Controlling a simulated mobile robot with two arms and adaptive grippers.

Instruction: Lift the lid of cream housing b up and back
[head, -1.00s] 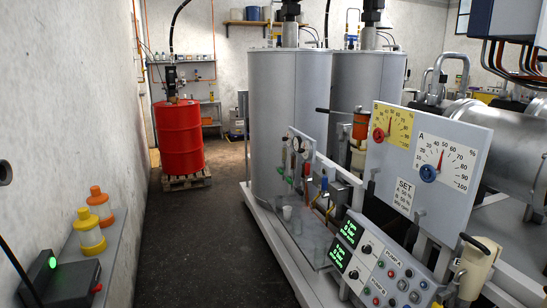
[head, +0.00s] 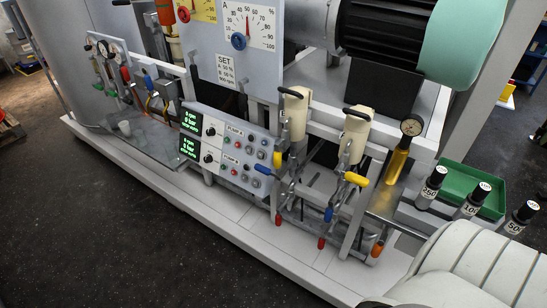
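Two cream housings stand side by side at the front right of the machine in the head view. The left cream housing (head: 297,118) and the right cream housing (head: 354,138) are upright, each with a black handle at its top. Both tops look down on their bodies. I cannot read a letter on either, so I cannot tell which is b. Valves and pipework with coloured handles hang below them. Neither of my grippers is in view.
A control panel (head: 228,146) with green displays is left of the housings. A brass gauge post (head: 398,160) stands to their right, then a green tray (head: 470,190) and black-capped bottles (head: 430,187). Dark floor (head: 110,225) in front is clear.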

